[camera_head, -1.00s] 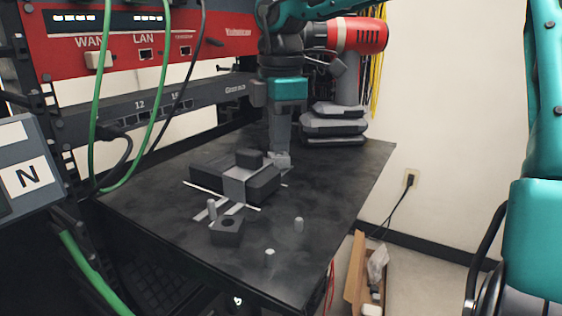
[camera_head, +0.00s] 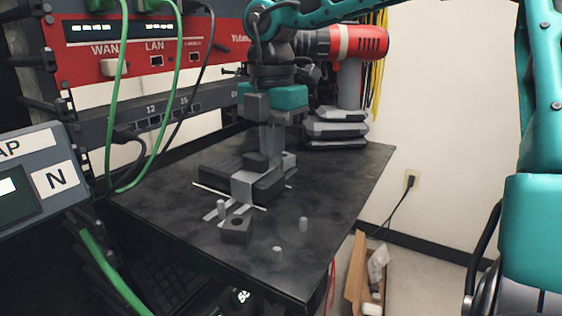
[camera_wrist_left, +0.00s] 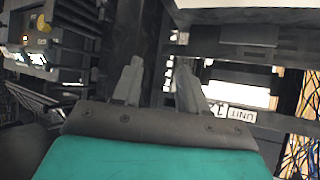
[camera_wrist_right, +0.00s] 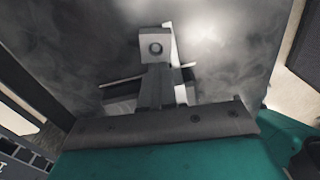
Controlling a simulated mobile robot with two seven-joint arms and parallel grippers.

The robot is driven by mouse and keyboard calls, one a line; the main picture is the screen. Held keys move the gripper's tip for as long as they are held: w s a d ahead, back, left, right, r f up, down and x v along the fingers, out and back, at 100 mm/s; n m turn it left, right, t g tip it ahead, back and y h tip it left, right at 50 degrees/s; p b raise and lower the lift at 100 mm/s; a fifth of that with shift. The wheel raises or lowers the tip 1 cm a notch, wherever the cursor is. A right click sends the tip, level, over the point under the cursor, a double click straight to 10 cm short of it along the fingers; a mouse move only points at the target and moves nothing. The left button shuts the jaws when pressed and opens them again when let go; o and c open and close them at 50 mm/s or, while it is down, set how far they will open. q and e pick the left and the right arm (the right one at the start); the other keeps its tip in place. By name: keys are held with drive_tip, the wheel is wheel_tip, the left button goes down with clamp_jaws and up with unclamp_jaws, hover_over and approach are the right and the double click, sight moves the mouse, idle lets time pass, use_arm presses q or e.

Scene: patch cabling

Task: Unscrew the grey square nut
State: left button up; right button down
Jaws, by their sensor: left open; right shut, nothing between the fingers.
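A dark grey square block with a round hole in its top, likely the nut (camera_head: 237,230), lies at the near end of a grey and black fixture (camera_head: 268,188) on the table. A square block with a hole (camera_wrist_right: 155,47) also shows just beyond my right fingertips in the right wrist view. My right gripper (camera_head: 272,145) points down above the far part of the fixture. Its fingers are closed together and empty in the right wrist view (camera_wrist_right: 156,72). My left gripper (camera_wrist_left: 158,72) is open and empty, facing the rack; it is outside the head view.
Small grey pegs (camera_head: 303,224) stand on the black table (camera_head: 345,180). A red and grey drill (camera_head: 350,45) stands at the back. The rack (camera_head: 150,50) with green cables is at left, beside a labelled panel (camera_head: 55,180). The table's right side is clear.

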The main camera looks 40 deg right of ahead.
use_arm(q)
drive_tip(key=shift+d+r, duration=0.1)
use_arm(e)
drive_tip(key=c, duration=1.8)
unclamp_jaws()
drive_tip(key=shift+d, duration=0.65)
drive_tip(key=shift+o, duration=0.2)
drive_tip(key=shift+w+r, duration=0.1)
drive_tip(key=shift+w, duration=0.1)
use_arm(q)
drive_tip(key=shift+w+r+p, duration=0.1)
drive_tip(key=shift+r+p, duration=0.65)
drive_tip(key=shift+p, duration=0.1)
use_arm(e)
drive_tip(key=shift+w+d+r, duration=0.1)
drive_tip(key=shift+w+r, duration=0.05)
drive_tip(key=shift+r, duration=1)
drive_tip(key=shift+d+r, duration=0.2)
drive_tip(key=shift+d, duration=0.2)
drive_tip(key=shift+a, duration=0.25)
use_arm(q)
drive_tip(key=shift+d+r, duration=0.15)
drive_tip(key=shift+r, duration=0.1)
use_arm(e)
drive_tip(key=o, duration=0.6)
drive_tip(key=shift+a, duration=0.1)
drive_tip(key=shift+c, duration=0.2)
